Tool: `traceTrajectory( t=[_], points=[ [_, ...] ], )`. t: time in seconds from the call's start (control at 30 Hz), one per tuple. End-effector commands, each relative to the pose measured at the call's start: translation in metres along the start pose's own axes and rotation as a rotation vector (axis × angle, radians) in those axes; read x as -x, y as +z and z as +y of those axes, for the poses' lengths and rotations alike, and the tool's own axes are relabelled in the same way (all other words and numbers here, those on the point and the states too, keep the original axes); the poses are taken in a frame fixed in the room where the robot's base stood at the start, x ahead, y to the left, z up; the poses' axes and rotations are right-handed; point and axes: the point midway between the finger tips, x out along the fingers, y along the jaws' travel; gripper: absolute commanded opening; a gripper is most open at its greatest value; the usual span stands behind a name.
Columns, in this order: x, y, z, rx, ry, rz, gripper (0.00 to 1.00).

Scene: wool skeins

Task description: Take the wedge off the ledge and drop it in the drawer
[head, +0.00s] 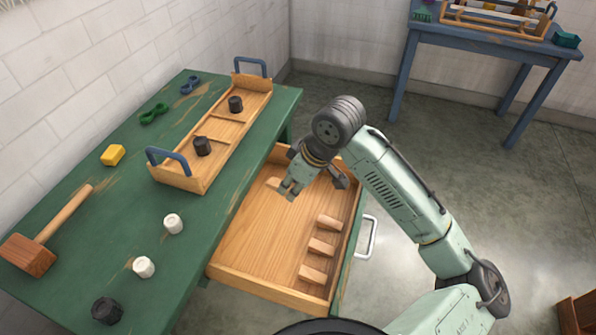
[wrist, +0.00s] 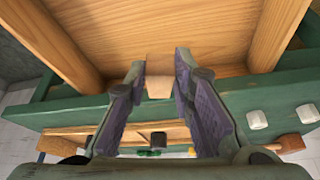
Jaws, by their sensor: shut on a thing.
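My gripper (head: 286,189) is over the far part of the open wooden drawer (head: 268,285). In the wrist view my gripper (wrist: 160,85) has its two purple-lined fingers closed on a small pale wooden wedge (wrist: 159,76). The wedge also shows in the head view (head: 273,184), at the fingertips. It appears above the drawer floor, but the gap below it is hard to judge. Several similar wooden wedges (head: 320,247) lie in a row along the drawer's right side. I cannot make out which surface is the ledge.
The green workbench (head: 115,205) holds a wooden tray (head: 195,184) with blue handles and two dark skeins, a mallet (head: 38,245), a yellow block (head: 112,155) and white pieces (head: 173,223). A blue table (head: 440,32) stands at the back. The drawer's middle is clear.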

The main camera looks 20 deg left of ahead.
Motion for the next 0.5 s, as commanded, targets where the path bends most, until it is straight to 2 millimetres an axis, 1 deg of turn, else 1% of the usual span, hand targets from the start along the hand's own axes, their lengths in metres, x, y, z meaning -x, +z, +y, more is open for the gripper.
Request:
traceTrajectory(
  t=[0.17,0.5],
  points=[
    [-0.012,0.005,0.000,0.000,0.000,-0.001,0.04],
    [-0.049,0.021,0.000,0.000,0.001,-0.001,0.04]
  ],
)
